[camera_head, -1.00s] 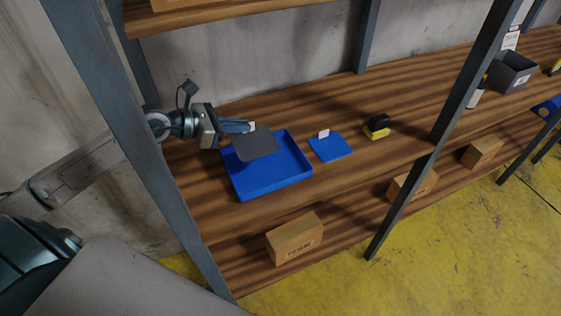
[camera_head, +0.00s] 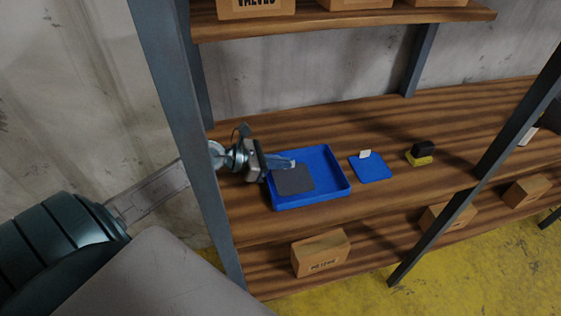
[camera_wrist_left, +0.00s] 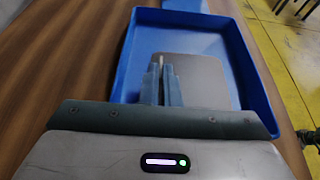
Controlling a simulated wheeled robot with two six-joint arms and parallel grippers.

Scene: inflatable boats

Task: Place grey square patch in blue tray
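The grey square patch (camera_head: 293,181) is inside the blue tray (camera_head: 341,190), over the left part of its floor. I cannot tell whether it touches the floor. In the left wrist view the patch (camera_wrist_left: 205,85) lies flat within the walls of the tray (camera_wrist_left: 245,75), its near part partly hidden by my fingers. My left gripper (camera_head: 292,163) reaches over the tray's left wall. In the left wrist view its fingers (camera_wrist_left: 161,72) are close together around the patch's small pale upright tab. My right gripper is not in view.
A blue square patch (camera_head: 371,169) with a white tab lies right of the tray. A black-and-yellow object (camera_head: 421,154) stands farther right. A shelf post (camera_head: 184,130) stands in front of my left arm. A cardboard box (camera_head: 320,253) sits on the lower shelf (camera_head: 375,245).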

